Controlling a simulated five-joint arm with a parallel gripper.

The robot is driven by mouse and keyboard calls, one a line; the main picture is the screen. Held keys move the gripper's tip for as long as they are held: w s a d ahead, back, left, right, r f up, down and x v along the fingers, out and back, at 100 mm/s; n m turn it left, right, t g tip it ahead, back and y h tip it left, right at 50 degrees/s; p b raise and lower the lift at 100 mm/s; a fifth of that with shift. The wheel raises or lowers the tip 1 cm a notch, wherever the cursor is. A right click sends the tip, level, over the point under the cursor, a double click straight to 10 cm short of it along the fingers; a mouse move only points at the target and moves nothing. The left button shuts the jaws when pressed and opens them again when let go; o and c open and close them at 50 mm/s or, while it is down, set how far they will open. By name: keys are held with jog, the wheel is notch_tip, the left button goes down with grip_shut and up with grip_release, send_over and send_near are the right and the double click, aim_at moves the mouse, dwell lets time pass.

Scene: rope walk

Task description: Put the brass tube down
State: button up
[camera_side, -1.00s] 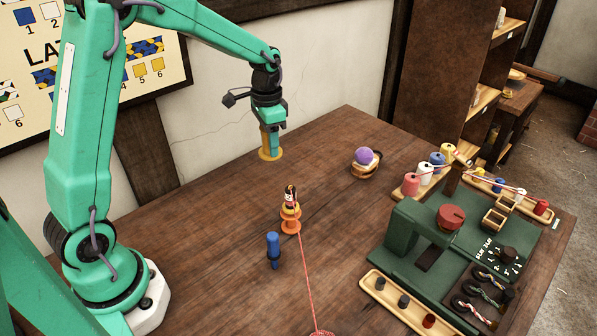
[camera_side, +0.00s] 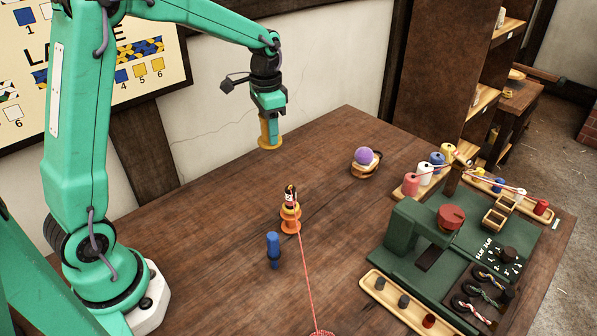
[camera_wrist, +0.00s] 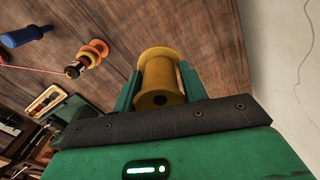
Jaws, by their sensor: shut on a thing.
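The brass tube (camera_side: 270,133), a yellow spool-like piece with wide flanges, is in my gripper (camera_side: 269,115), near the table's back edge in the side view. The wrist view shows the tube (camera_wrist: 161,68) between the two green fingers of my gripper (camera_wrist: 159,88), one on each side, with the round hole in its near flange visible. My gripper is shut on it. The tube hangs upright in the side view, seemingly above the dark wooden table (camera_side: 215,220); the exact gap under it is hard to tell.
An orange stand with a small dark-and-red piece (camera_side: 290,208) and a pink cord stands mid-table, beside a blue peg (camera_side: 273,250). A purple ball (camera_side: 364,156) rests on a wooden holder. A green machine (camera_side: 420,235) and spool racks fill the right. The table around the tube is bare.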

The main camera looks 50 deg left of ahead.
jog(key=r, duration=0.3)
jog(key=shift+s+d+r, duration=0.15)
jog(key=shift+d+r, duration=0.05)
jog(key=shift+r, duration=0.05)
jog(key=s+d+m, duration=0.2)
jog(key=s+d, duration=1.2)
jog(key=s, duration=0.5)
jog(key=shift+m, duration=0.3)
jog(key=shift+w+d+f, duration=0.1)
jog(key=shift+w+f, duration=0.05)
jog(key=shift+f, duration=1.2)
jog(key=shift+w+f, duration=0.1)
jog(key=shift+f, duration=1.2)
jog(key=w+a+f, duration=0.1)
jog(key=a+f, duration=0.1)
jog(key=a, duration=0.1)
jog(key=w+a+f, duration=0.2)
jog(key=a, duration=0.2)
jog(key=w+a+f, duration=0.1)
jog(key=a+f, duration=0.2)
jog(key=shift+w+a, duration=0.35)
jog(key=shift+w, duration=0.05)
jog(key=shift+f, duration=0.1)
jog(key=shift+f, duration=1.9)
